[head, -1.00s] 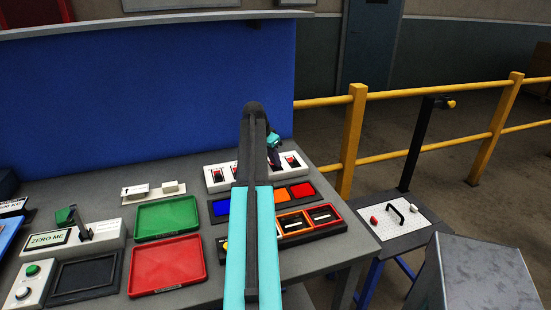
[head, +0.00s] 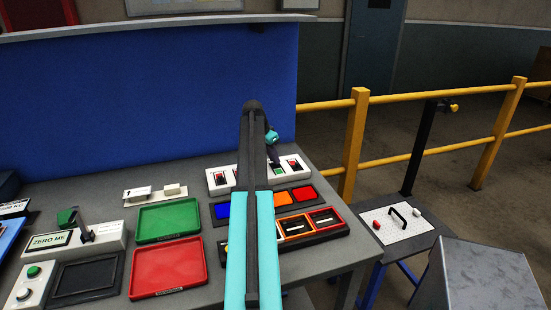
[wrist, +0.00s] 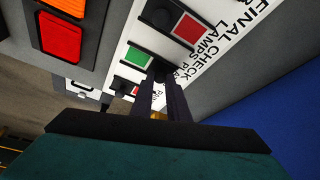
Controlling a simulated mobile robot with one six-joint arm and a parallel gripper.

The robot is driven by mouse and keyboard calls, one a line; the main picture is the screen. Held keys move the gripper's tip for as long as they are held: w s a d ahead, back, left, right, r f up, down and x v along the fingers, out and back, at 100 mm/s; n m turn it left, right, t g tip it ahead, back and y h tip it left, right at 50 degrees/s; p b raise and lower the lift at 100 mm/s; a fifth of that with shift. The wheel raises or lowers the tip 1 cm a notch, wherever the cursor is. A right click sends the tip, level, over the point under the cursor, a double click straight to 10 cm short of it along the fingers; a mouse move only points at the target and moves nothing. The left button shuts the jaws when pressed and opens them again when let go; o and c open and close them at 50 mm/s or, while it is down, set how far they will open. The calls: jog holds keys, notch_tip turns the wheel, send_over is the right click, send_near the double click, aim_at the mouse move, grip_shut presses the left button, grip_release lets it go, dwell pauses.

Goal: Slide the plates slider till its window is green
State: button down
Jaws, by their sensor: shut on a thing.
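The white slider panel (head: 229,183), lettered FINAL CHECK and LAMPS in the wrist view, lies at the back right of the bench. In the wrist view my gripper (wrist: 161,80) is shut on a dark slider knob (wrist: 163,70). The window beside this knob (wrist: 137,57) is green; it also shows green in the head view (head: 279,171). The small label by the gripped slider is mostly hidden by my fingers, so I cannot fully read its name. Neighbouring windows on the panel are red (wrist: 188,28) (head: 219,178).
In front of the panel are blue, orange and red tiles (head: 302,194) and a black tray with orange-rimmed slots (head: 322,219). Green (head: 167,220) and red (head: 167,266) trays lie left. A blue partition (head: 150,95) stands behind, a yellow railing (head: 353,145) right.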

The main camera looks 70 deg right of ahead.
jog(key=shift+w+d+r, duration=0.1)
jog(key=shift+w+d, duration=0.05)
jog(key=shift+d, duration=0.05)
jog(key=c, duration=1.7)
grip_release()
jog(key=shift+a, duration=0.1)
jog(key=b+v, duration=0.2)
jog(key=v, duration=1.1)
jog(key=shift+a+r+b, duration=0.2)
jog(key=shift+r+b, duration=0.1)
jog(key=shift+b, duration=0.05)
